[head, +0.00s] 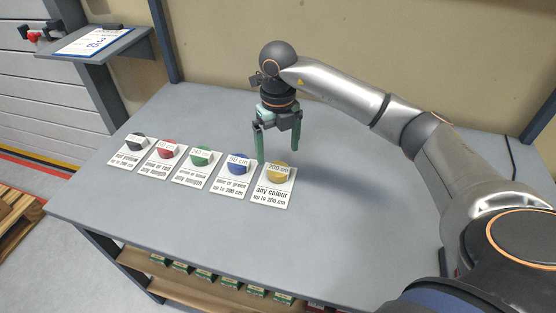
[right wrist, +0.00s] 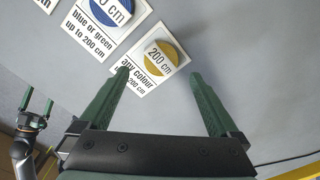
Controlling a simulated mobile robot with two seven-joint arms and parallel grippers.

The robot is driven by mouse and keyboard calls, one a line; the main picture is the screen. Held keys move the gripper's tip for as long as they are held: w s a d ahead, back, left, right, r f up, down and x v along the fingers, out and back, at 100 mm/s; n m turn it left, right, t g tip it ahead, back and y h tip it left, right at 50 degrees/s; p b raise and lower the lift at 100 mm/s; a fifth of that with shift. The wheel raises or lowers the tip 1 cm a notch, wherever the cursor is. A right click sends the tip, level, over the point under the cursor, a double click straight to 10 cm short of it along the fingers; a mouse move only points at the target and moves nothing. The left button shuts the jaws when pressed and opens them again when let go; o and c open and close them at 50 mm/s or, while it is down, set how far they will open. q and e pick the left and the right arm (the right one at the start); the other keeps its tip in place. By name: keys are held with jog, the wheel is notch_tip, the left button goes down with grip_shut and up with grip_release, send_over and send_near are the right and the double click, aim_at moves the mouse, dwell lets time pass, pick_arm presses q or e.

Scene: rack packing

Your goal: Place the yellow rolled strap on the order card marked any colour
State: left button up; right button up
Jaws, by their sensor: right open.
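The yellow rolled strap (head: 279,175), with a white 200 cm label, lies on the order card marked any colour (head: 271,198), at the right end of a row of cards. The strap (right wrist: 161,62) and its card (right wrist: 134,76) also show in the right wrist view. My right gripper (head: 278,157) is open and empty, fingers pointing down, just above and behind the strap, apart from it. In the right wrist view its fingertips (right wrist: 160,73) are spread wide. My left gripper (right wrist: 38,105) shows small at the left edge there, its fingers apart and empty.
Black (head: 134,141), red (head: 167,149), green (head: 201,156) and blue (head: 240,163) rolled straps lie on the other cards. A shelf (head: 170,272) below holds several small green boxes. The grey table (head: 350,240) is clear in front and to the right.

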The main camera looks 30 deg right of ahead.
aim_at(278, 169)
notch_tip(278, 169, up, 6)
jog(key=shift+r, duration=0.15)
dwell(0.6)
